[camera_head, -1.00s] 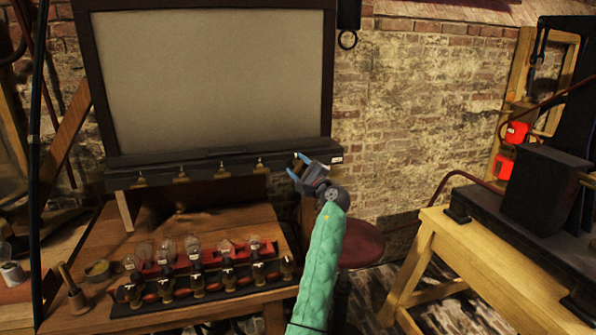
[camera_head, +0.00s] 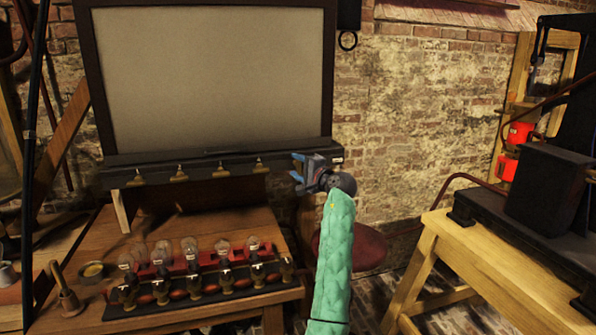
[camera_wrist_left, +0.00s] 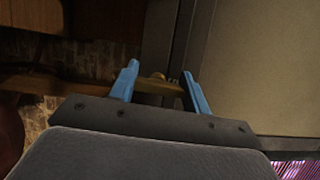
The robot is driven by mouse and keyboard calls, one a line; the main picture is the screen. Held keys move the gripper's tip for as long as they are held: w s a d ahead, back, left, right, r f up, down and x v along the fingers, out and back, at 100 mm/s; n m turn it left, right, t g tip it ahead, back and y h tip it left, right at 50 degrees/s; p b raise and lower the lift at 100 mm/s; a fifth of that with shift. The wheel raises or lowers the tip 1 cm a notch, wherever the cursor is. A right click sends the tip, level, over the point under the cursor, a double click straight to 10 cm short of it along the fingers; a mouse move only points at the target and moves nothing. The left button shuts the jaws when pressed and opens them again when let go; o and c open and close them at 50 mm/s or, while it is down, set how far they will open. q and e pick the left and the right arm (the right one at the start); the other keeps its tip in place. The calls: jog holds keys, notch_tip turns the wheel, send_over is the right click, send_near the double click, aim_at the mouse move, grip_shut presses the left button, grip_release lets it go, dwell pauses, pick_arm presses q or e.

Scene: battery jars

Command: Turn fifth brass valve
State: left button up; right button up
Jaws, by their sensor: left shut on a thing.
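A row of small brass valves (camera_head: 220,171) sits along the dark ledge (camera_head: 200,156) under the big framed panel. Several show to the left of my left gripper (camera_head: 297,174), which is at the right end of the ledge. Its blue fingers hide the end valve in the head view. In the left wrist view, the fingers (camera_wrist_left: 160,76) are on either side of a brass valve (camera_wrist_left: 158,88), shut on it. Only part of that valve shows, and its exact angle is hard to tell. My right gripper is not in view.
A wooden bench (camera_head: 190,236) below carries a rack of glass jars or bulbs (camera_head: 192,250), a brass dish (camera_head: 93,271) and a wooden-handled tool (camera_head: 65,292). A round red stool (camera_head: 368,250) stands behind my arm. A yellow wooden table (camera_head: 445,240) stands at right.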

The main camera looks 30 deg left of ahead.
pick_arm(q)
jog(key=shift+f+n, duration=0.1)
jog(key=shift+n, duration=0.2)
dwell(0.4)
jog(key=o, duration=1)
jog(key=shift+c, duration=0.2)
jog(key=shift+d, duration=0.1)
